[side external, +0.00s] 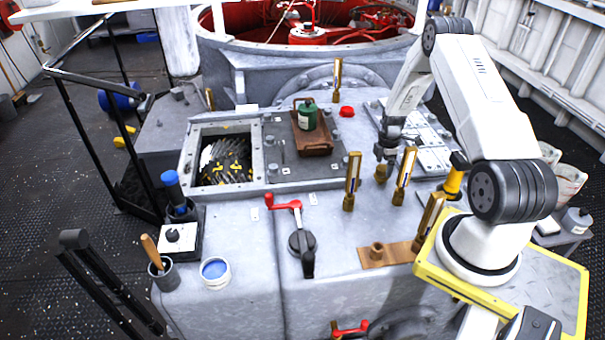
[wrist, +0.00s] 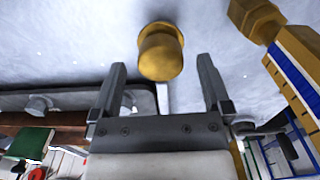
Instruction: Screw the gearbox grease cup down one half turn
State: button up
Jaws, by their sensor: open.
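The grease cup is a brass, round-topped fitting (side external: 381,173) on the grey gearbox deck, just below my gripper (side external: 385,155) in the side external view. In the wrist view the cup (wrist: 161,52) stands ahead of my gripper (wrist: 161,65), between the lines of its two fingers. The fingers are open and apart, with clear gaps to the cup on both sides. The cup seems to lie mostly beyond the fingertips. Its base flange shows against the deck. Its thread is hidden.
Brass sight gauges (side external: 405,175) and (side external: 352,180) stand close on either side; one looms at right in the wrist view (wrist: 290,75). A green can (side external: 307,115) sits on a brown tray (side external: 313,147). A red-handled crank (side external: 300,240) and open hatch (side external: 185,170) lie left.

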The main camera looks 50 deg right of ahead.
jog(key=shift+f, duration=0.4)
jog(key=c, duration=1.3)
jog(key=shift+m, duration=0.3)
jog(key=m, duration=0.8)
jog(key=shift+m, duration=0.4)
